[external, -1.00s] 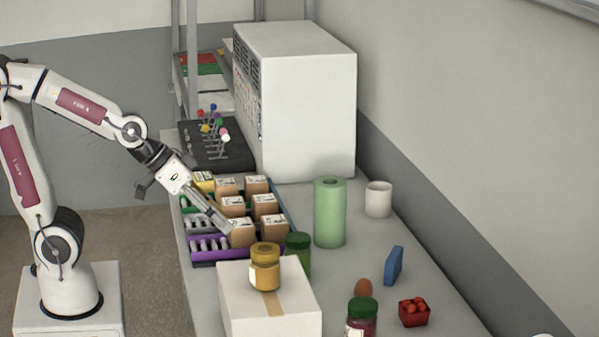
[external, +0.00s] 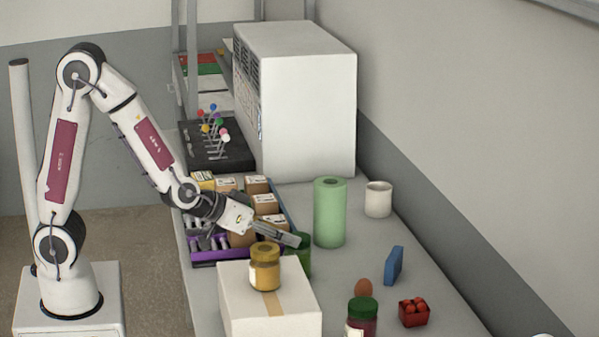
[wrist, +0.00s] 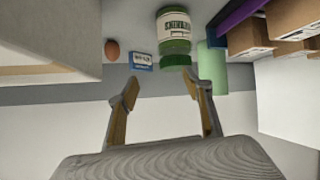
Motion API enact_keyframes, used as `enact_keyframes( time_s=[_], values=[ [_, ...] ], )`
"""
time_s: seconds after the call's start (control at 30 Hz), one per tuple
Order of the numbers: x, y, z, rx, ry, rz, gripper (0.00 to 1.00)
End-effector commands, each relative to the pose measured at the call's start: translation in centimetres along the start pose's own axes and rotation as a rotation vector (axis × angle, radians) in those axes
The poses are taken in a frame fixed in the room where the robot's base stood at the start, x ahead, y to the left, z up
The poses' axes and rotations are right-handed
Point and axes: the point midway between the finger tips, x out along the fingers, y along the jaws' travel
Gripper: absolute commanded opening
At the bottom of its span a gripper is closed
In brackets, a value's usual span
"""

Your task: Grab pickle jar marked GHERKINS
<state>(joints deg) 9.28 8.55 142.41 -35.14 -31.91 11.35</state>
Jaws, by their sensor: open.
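The GHERKINS jar is green with a pale label and a green lid. It appears in the wrist view (wrist: 178,35) beyond the fingers, at the top of the picture, its label lettering upside down. In the external view the jar (external: 304,263) stands behind the white box and is partly hidden by my gripper. My gripper (external: 297,240) is tilted down to the right, with its fingers at the jar's top in that picture. In the wrist view my gripper (wrist: 165,84) has its fingers spread, with nothing between them.
A yellow-lidded jar (external: 265,267) stands on the white box (external: 240,310), close to my gripper. A green roll (external: 330,212) stands just beyond the jar. Cardboard boxes (external: 264,204) fill the bins to the left. A blue box (external: 394,266) and egg (external: 363,288) lie right.

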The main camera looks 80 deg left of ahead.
Motion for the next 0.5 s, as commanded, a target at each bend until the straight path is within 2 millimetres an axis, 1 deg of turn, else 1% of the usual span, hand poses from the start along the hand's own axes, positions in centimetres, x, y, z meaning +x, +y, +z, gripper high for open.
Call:
enact_keyframes(
  time_s=[0.03,0.2,0.5],
  values=[
    [0.6,-0.3,0.3,0.002,0.008,-0.018,0.5],
    [1.9,-1.5,0.6,0.011,0.052,-0.077,0.5],
    [3.9,-2.6,1.0,0.042,0.132,-0.134,0.5]
  ],
)
